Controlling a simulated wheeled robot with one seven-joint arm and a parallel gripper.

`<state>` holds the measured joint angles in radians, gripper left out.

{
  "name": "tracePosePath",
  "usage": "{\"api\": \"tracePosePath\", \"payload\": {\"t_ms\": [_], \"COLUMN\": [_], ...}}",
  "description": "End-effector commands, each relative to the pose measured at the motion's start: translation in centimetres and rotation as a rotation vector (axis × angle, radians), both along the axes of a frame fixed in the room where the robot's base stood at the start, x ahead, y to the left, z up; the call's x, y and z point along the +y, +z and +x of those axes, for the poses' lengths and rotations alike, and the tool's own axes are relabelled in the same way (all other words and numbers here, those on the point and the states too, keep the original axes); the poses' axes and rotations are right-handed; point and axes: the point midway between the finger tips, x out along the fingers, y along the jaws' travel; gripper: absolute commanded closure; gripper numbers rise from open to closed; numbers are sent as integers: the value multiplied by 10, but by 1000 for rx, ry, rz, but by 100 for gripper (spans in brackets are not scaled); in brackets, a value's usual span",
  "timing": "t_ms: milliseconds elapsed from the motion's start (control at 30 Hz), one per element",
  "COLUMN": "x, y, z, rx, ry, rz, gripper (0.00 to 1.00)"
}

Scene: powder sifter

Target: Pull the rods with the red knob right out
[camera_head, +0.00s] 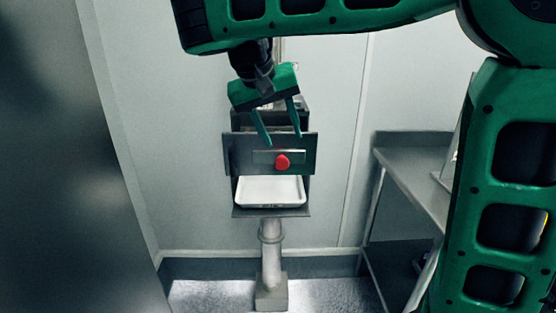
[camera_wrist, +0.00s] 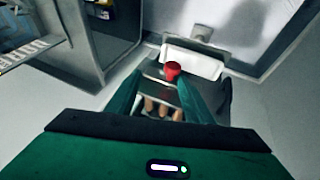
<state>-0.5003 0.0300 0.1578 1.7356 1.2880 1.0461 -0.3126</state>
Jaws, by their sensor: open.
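The red knob (camera_head: 282,162) sits on the front plate (camera_head: 236,150) of the grey metal sifter, which stands on a single post. In the wrist view the red knob (camera_wrist: 172,70) lies beyond and between my fingers. My gripper (camera_head: 282,136) is open and empty, above and in front of the front plate. Its two green fingers point down toward the plate and show no contact with the knob. Several light rods (camera_wrist: 163,106) show behind the plate in the wrist view; most of their length is hidden.
A white tray (camera_head: 270,191) lies on the sifter's lower shelf, below the plate. A grey metal table (camera_head: 405,172) stands to the right. A large dark panel (camera_head: 60,180) fills the left side. The floor around the post (camera_head: 270,262) looks clear.

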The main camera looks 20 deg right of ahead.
Motion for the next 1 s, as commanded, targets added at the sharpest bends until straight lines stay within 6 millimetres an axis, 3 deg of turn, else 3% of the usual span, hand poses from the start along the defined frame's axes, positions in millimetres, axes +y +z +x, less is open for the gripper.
{"api": "tracePosePath", "payload": {"t_ms": [33, 100, 233, 467, 800, 1000], "x": [15, 27, 33, 22, 0, -7], "y": [2, 5, 4, -18, -68, -84], "z": [2, 3, 3, 9, 24, 30], "rx": [-5, -10, -14, -12, -12, -14], "ry": [11, 16, 19, 16, 16, 16], "rz": [0, 1, 0, -1, 0, 1], "gripper": [53, 53, 53, 53, 53, 53]}}
